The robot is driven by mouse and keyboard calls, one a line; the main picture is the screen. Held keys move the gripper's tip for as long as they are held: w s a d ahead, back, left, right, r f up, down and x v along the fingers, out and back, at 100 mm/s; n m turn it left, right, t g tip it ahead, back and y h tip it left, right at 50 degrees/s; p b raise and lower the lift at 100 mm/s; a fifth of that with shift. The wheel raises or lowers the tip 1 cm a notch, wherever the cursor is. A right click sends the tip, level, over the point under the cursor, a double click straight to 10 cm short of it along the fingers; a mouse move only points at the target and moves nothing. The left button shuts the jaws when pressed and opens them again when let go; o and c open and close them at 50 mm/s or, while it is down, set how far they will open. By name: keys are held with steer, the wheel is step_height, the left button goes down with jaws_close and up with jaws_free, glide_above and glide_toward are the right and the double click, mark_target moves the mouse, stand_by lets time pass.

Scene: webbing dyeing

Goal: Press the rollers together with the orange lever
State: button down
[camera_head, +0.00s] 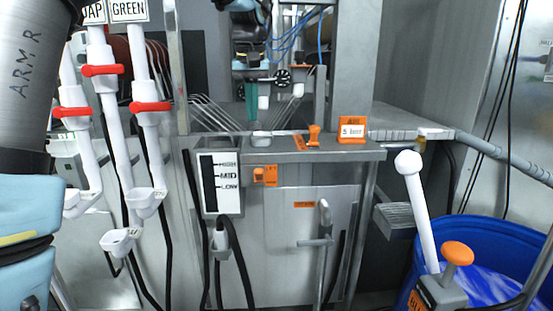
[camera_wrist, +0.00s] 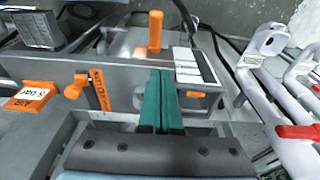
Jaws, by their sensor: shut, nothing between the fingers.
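The small orange lever (camera_head: 314,135) stands on the steel ledge, beside an orange label (camera_head: 299,142). It also shows in the wrist view as an orange lever (camera_wrist: 76,86), left of my fingers. My gripper (camera_wrist: 160,72) has its two teal fingers together with nothing between them. In the head view, my gripper (camera_head: 252,112) hangs over the machine behind the ledge, left of the lever and apart from it. I cannot clearly make out the rollers in either view.
An orange-and-white "5 bar" sign (camera_head: 352,130) stands right of the lever. A LOW/MID gauge box (camera_head: 221,184) hangs at the front. White pipes with red handles (camera_head: 151,106) stand left. A blue tub (camera_head: 510,232) with a white stick stands right. A steel post rises behind the ledge.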

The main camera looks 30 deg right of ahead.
steer(key=shift+s+d+r, duration=0.25)
steer(key=shift+s+d, duration=0.05)
steer(key=shift+d, duration=0.3)
steer(key=p, duration=0.2)
glide_above(259, 176)
steer(key=w+d, duration=0.2)
steer(key=w, duration=0.3)
step_height(259, 176, down, 10)
steer(key=shift+s+d+f, duration=0.1)
steer(key=shift+s, duration=0.05)
steer(key=shift+s+a+f+p, duration=0.2)
steer(key=shift+s+f+p, duration=0.05)
steer(key=shift+s+f, duration=0.2)
steer(key=shift+s+a+f+p, duration=0.2)
steer(key=shift+s+f, duration=0.1)
steer(key=shift+f, duration=0.1)
steer(key=shift+s+a+f, duration=0.1)
steer(key=shift+s+f, duration=0.15)
steer(key=shift+f, duration=0.35)
steer(key=shift+f+b, duration=0.2)
steer(key=shift+b, duration=0.25)
